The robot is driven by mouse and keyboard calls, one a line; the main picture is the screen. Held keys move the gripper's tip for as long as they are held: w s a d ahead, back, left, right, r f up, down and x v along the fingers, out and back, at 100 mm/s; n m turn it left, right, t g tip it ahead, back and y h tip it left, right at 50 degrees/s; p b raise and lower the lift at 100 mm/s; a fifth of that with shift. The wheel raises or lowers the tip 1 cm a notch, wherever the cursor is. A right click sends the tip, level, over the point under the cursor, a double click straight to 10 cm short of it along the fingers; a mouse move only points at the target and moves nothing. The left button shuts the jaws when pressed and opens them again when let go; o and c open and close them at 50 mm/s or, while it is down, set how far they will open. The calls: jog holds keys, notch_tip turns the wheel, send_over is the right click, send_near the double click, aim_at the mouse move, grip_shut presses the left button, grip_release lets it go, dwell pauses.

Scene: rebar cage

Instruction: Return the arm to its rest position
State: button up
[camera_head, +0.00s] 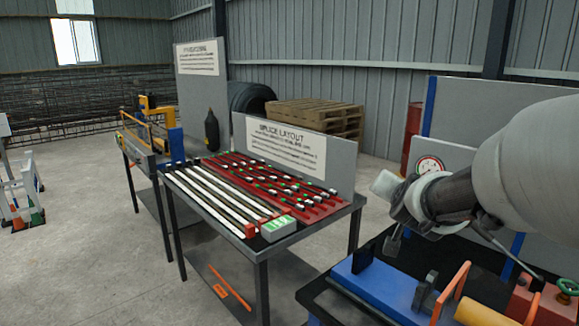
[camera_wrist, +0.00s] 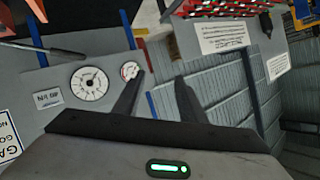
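My arm reaches in from the right edge of the head view, with my gripper (camera_head: 398,212) in the air above the near right bench (camera_head: 312,292). In the wrist view my gripper (camera_wrist: 158,88) shows two dark fingers standing apart with nothing between them. It holds nothing that I can see. The view of the fingertips in the head view is small and partly unclear. The wrist view looks tilted past a grey panel with a large dial gauge (camera_wrist: 90,83) and a smaller gauge (camera_wrist: 130,70).
A pallet stack (camera_head: 315,117) stands behind.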

jog(key=s+a+r+n+g+y+p, duration=0.2)
jog(key=s+a+r+n+y+p, duration=0.15)
jog(key=s+a, duration=0.6)
jog(key=s+f+n+g+p, duration=0.1)
jog(key=s+n+g, duration=0.1)
jog(key=s, duration=0.7)
jog(key=s+a+f+n+g+p, duration=0.1)
jog(key=s+f+n+g, duration=0.1)
jog(key=s, duration=0.8)
jog(key=shift+s+a+n+g, duration=0.25)
jog(key=shift+n+g, duration=0.2)
jog(key=shift+g, duration=0.35)
